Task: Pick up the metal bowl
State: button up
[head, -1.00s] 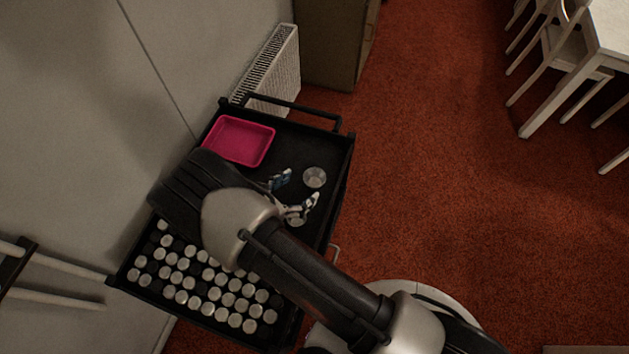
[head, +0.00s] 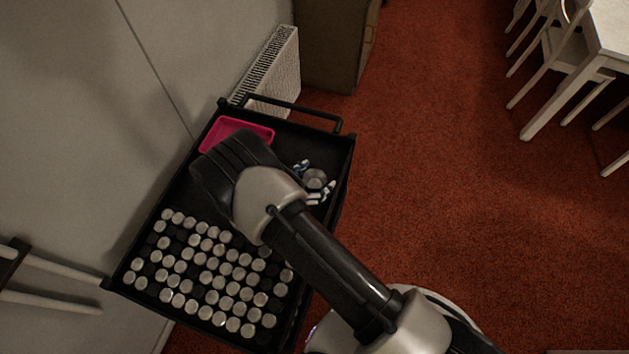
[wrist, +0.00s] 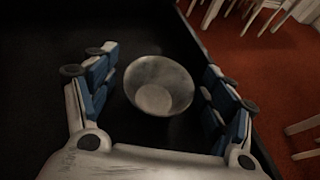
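The metal bowl (wrist: 157,87) is a small grey round bowl, upright on the black cart top. In the head view the bowl (head: 314,179) sits near the cart's right edge, partly covered by my gripper. My gripper (wrist: 160,85) is open, with blue-padded fingers on the left and right of the bowl in the wrist view. A dark gap shows between the bowl and each finger. In the head view my gripper (head: 315,182) has its fingers on either side of the bowl. How high the fingertips are relative to the rim is hard to tell.
A pink tray (head: 262,132) lies at the cart's far left, partly hidden by my arm. Many small round silver and black pieces (head: 212,262) cover the cart's near half. The black cart (head: 347,150) has a raised rim. Red carpet is free to the right.

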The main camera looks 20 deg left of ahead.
aim_at(315, 184)
jog(key=c, duration=1)
notch_tip(315, 184, up, 20)
jog(key=p, duration=0.6)
jog(key=w+d+r+m+g+h, duration=0.1)
jog(key=d+r, duration=0.2)
jog(key=d, duration=0.5)
jog(key=w+d+r+m+g+h, duration=0.1)
jog(key=d+r+m+h, duration=0.1)
jog(key=d, duration=0.7)
jog(key=w+d+r+m+g+h, duration=0.1)
jog(key=d+r, duration=0.3)
jog(key=d, duration=0.5)
jog(key=shift+d+m+g, duration=0.2)
jog(key=shift+m+g, duration=0.3)
